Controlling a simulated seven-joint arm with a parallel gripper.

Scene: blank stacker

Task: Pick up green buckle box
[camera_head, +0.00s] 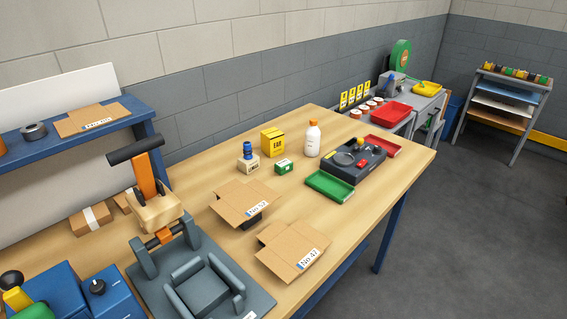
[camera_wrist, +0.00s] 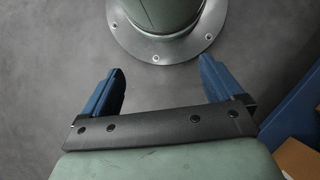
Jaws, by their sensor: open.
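The green buckle box (camera_head: 284,167) is a small green box with a pale label on its front. It sits on the wooden workbench (camera_head: 374,215) in the head view, near the back, beside a yellow box and a pale block. My gripper (camera_wrist: 161,92) shows only in the wrist view. Its two blue fingers are wide apart with nothing between them. It is over grey floor near my round base flange, away from the green box. The green box is not visible in the wrist view.
A yellow box (camera_head: 272,142), a white bottle (camera_head: 313,139) and a block with a blue knob (camera_head: 248,161) stand close around the green box. Flat cardboard pieces (camera_head: 240,198) lie in front. A green tray (camera_head: 329,187) is to the right, and a grey press fixture (camera_head: 203,287) front left.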

